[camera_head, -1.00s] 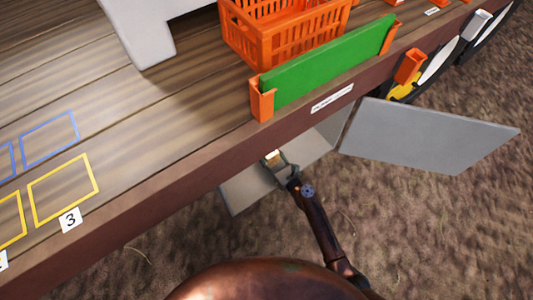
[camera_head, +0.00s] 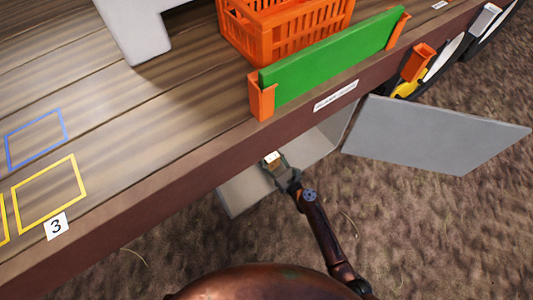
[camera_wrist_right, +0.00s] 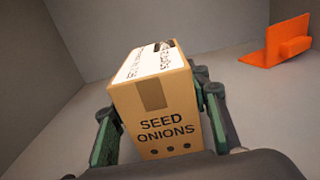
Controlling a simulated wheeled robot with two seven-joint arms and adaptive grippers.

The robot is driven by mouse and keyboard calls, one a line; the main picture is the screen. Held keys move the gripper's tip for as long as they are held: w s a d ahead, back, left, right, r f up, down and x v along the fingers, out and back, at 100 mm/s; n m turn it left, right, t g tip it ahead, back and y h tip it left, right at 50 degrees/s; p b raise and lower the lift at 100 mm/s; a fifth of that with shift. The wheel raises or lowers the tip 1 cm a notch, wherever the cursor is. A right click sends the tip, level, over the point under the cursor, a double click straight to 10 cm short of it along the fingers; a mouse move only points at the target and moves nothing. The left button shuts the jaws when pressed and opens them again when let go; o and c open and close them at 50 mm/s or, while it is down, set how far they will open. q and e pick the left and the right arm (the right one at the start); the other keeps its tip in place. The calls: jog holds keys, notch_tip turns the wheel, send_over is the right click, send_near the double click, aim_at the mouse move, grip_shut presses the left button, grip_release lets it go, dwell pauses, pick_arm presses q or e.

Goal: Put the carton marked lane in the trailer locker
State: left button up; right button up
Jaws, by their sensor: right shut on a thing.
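In the right wrist view, my right gripper (camera_wrist_right: 158,125) is shut on a small brown carton (camera_wrist_right: 150,105), one finger on each side. The carton's front reads "SEED ONIONS", and a white label with dark print lies on its top; I cannot make out the label's words. In the head view, my right gripper (camera_head: 279,171) holds the carton (camera_head: 271,158) at the mouth of the grey locker (camera_head: 250,190) under the trailer edge. The grey locker door (camera_head: 435,135) hangs open to the right. The left gripper is not in view.
Inside the locker, an orange bracket-like piece (camera_wrist_right: 290,50) stands at the right. On the trailer deck are an orange crate (camera_head: 285,35), a green board (camera_head: 335,55) and a white stand (camera_head: 135,30). Wheels are under the deck at upper right.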

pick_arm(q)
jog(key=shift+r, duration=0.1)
pick_arm(e)
jog(key=o, duration=1.6)
pick_arm(q)
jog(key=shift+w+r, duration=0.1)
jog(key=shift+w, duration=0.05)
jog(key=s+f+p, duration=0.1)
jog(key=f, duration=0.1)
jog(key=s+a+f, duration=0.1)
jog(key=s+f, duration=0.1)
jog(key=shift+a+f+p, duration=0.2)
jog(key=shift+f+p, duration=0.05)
jog(key=shift+p, duration=0.1)
pick_arm(e)
jog(key=v, duration=1.2)
